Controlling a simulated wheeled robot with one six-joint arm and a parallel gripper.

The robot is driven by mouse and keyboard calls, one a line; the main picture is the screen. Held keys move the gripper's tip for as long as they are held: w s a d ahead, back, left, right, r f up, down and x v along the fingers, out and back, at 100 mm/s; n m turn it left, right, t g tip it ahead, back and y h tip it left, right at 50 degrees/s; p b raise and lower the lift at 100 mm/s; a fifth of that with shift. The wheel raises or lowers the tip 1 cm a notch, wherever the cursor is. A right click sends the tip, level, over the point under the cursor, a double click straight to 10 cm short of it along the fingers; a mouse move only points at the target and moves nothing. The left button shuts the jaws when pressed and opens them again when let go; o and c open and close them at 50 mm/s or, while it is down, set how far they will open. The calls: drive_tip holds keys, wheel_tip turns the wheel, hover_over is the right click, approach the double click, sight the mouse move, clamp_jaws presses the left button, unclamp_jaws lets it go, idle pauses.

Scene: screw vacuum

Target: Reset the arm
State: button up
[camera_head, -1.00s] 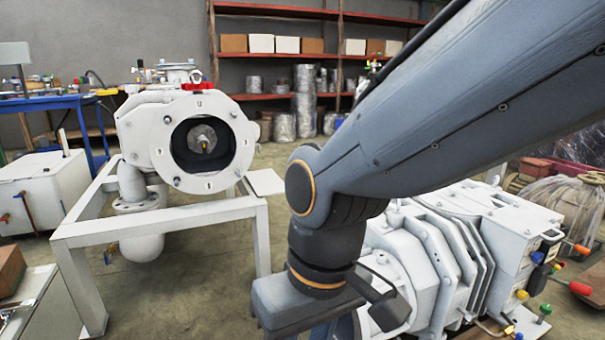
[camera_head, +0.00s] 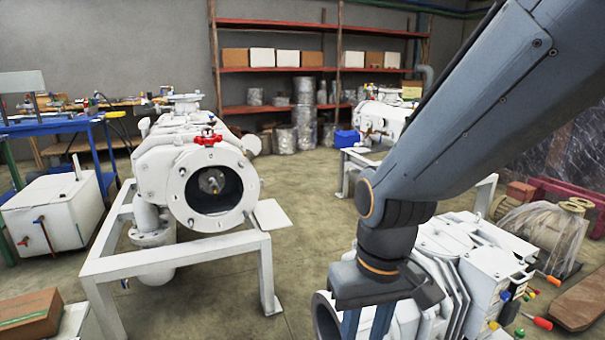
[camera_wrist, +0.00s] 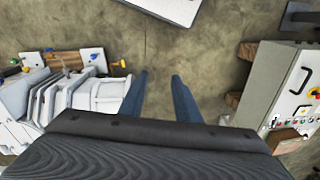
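My arm reaches in from the upper right in the head view. Its gripper (camera_head: 366,324) points down, with the two blue fingers cut off by the lower picture edge. In the wrist view my gripper (camera_wrist: 161,78) shows two blue fingers well apart, with only bare floor between them. It is open and empty. The gripper hangs beside a white ribbed pump (camera_head: 455,262), which also shows at the left of the wrist view (camera_wrist: 88,92). I cannot tell the exact gap between them.
A white vacuum pump with a round open flange (camera_head: 245,205) stands on a white frame (camera_head: 180,255) at left. A grey control cabinet (camera_wrist: 265,85) is at right in the wrist view. A blue bench (camera_head: 60,125) stands far left. Open floor (camera_head: 310,190) lies between the machines.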

drive_tip(key=s+d+r+m+p, duration=0.2)
drive_tip(key=d+r+p, duration=0.7)
drive_tip(key=r+p, duration=0.3)
drive_tip(key=shift+s+d+m+h+p, duration=0.2)
drive_tip(key=shift+d+m+h+p, duration=0.15)
drive_tip(key=shift+p, duration=0.9)
